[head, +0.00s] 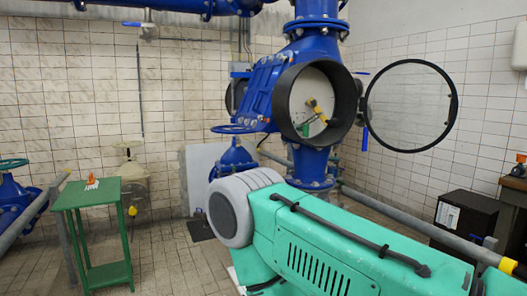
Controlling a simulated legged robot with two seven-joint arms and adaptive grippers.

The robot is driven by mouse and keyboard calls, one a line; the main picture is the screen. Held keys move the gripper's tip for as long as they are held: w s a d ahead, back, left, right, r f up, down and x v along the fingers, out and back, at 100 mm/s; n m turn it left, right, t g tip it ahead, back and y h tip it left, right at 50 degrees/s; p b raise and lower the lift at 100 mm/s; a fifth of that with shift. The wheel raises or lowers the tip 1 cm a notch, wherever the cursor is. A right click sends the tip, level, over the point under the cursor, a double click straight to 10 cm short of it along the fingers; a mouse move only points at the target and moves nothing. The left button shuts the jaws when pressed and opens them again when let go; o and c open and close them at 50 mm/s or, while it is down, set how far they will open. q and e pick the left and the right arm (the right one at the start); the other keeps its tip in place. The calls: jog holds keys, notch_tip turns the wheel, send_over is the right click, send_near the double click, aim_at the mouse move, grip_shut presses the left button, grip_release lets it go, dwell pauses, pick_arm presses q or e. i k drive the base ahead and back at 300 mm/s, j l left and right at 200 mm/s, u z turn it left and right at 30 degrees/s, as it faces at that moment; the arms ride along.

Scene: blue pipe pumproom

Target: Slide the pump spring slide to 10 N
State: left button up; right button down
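No part is clearly readable as the pump spring slide, and no 10 N mark can be read. A round black housing (287,92) on the blue pipework stands open, with its round glass door (410,106) swung out to the right. Inside it, a small yellow part (317,107) and a green part (307,128) show against a pale back. A teal machine (345,238) with a grey round end (233,210) fills the lower right, with a dark bar (345,233) along its top. Neither of my grippers is in view.
A green table (92,196) with small orange and white items (92,182) stands at the left. A blue valve wheel (233,128) is left of the housing. A black box (465,217) stands at the right. Tiled floor is clear between the table and the teal machine.

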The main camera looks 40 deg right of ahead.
aim_at(305, 130)
jog(key=i+l+z, duration=0.1)
jog(key=i+z, duration=0.35)
jog(key=i+j+z, duration=0.15)
jog(key=i+z, duration=0.3)
jog(key=i, duration=0.15)
jog(key=i+j+z, duration=0.25)
jog(key=i+z, duration=0.25)
